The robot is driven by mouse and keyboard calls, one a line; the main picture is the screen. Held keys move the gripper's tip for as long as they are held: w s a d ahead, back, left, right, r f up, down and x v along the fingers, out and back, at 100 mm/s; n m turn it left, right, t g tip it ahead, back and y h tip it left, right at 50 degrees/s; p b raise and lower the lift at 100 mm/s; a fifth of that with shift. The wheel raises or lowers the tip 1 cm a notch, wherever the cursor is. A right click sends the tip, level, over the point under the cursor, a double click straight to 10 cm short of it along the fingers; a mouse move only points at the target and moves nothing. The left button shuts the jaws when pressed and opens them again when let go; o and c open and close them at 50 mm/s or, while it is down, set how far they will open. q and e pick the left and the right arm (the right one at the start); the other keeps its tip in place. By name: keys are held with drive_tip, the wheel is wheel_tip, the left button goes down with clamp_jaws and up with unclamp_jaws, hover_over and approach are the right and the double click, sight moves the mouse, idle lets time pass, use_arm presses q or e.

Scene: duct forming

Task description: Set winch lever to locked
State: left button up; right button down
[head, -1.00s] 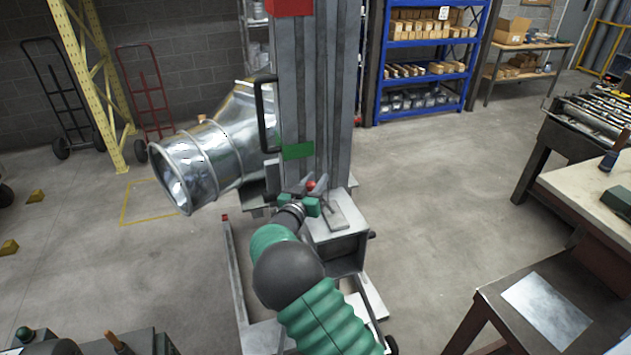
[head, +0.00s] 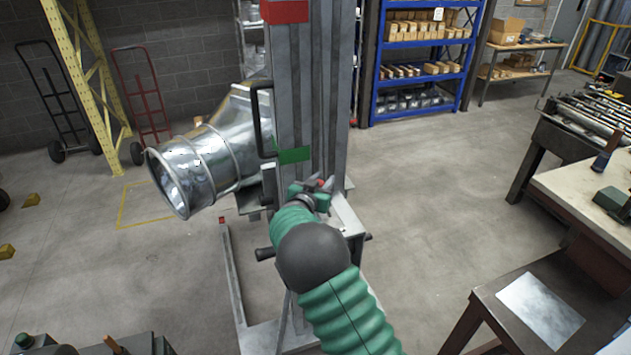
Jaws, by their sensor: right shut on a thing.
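The winch lever (head: 321,183) is at the front of the grey lift mast (head: 310,100), just below a green plate on it. Only a small red part of the lever shows; the rest is hidden behind my gripper. My right gripper (head: 321,188), with green and dark fingers, is shut on the lever. My forearm and wrist cover much of the winch housing (head: 347,215). I cannot read the lever's exact angle. My left gripper is not in view.
A shiny metal duct elbow (head: 200,155) sits on the lift, left of the mast. A black handle (head: 262,120) stands beside the mast. A workbench (head: 590,185) is at the right. The floor between the lift and the blue shelf (head: 420,60) is clear.

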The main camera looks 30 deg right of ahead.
drive_tip(key=d+m+y+p, duration=0.1)
drive_tip(key=d+m+y, duration=0.1)
drive_tip(key=d, duration=0.1)
drive_tip(key=s+d+m+y+p, duration=0.1)
drive_tip(key=d, duration=0.1)
drive_tip(key=shift+d+g+y+p, duration=0.25)
drive_tip(key=shift+g+y+p, duration=0.05)
idle(0.4)
drive_tip(key=c, duration=1.5)
unclamp_jaws()
drive_tip(key=o, duration=0.4)
drive_tip(key=shift+f, duration=0.15)
drive_tip(key=shift+o, duration=0.2)
drive_tip(key=shift+d+f, duration=0.1)
drive_tip(key=shift+d, duration=0.05)
